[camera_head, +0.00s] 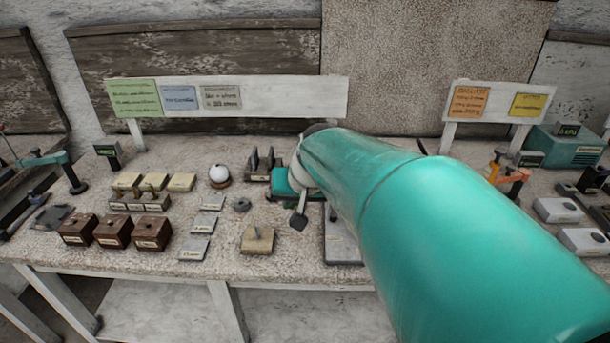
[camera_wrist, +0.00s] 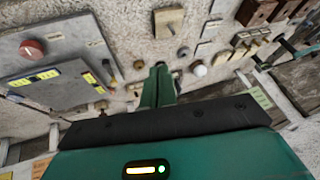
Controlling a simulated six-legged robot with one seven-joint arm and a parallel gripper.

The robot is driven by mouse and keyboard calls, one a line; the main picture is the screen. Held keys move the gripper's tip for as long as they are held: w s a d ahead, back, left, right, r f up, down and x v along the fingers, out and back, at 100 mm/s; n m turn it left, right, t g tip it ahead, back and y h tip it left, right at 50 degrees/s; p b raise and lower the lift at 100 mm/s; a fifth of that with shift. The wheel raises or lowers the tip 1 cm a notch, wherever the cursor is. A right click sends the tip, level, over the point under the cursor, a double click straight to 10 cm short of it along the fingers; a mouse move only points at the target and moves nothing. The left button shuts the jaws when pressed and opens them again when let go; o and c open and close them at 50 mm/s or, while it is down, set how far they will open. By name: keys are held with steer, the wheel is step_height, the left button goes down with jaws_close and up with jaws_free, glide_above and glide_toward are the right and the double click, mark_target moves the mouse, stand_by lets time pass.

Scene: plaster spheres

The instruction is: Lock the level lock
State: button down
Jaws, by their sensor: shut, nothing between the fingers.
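My gripper (camera_wrist: 160,66) is shut and empty, with its teal fingers pointing down toward the bench in the wrist view. In the head view my teal arm reaches over the bench and hides much of the gripper. No part is clearly marked as the level lock. A grey panel (camera_wrist: 50,62) with a red knob (camera_wrist: 31,48) and yellow labels lies left of the fingers in the wrist view. A small brown-handled lever (camera_wrist: 111,72) stands at its edge, apart from the fingers. In the head view the panel (camera_head: 342,247) shows only partly beside my arm.
A tan block (camera_head: 257,239) with a knob, a white sphere (camera_head: 219,174) and dark brown boxes (camera_head: 113,231) stand on the bench to the left. Several small grey plates lie between. A white signboard (camera_head: 290,96) stands behind. Grey devices (camera_head: 558,209) sit at the right.

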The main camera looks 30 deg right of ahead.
steer(key=w+d+f+m, duration=0.1)
steer(key=d+f+m, duration=0.1)
steer(key=d, duration=0.5)
steer(key=w+d+f+m+h, duration=0.1)
steer(key=w+d+f+m, duration=0.1)
steer(key=d, duration=0.6)
steer(key=w+d+f+m, duration=0.2)
steer(key=d+f, duration=0.2)
steer(key=d, duration=0.4)
steer(key=shift+t+h, duration=0.3)
steer(key=shift+t, duration=0.1)
steer(key=shift+w+a, duration=0.1)
steer(key=shift+f, duration=0.1)
steer(key=x, duration=1)
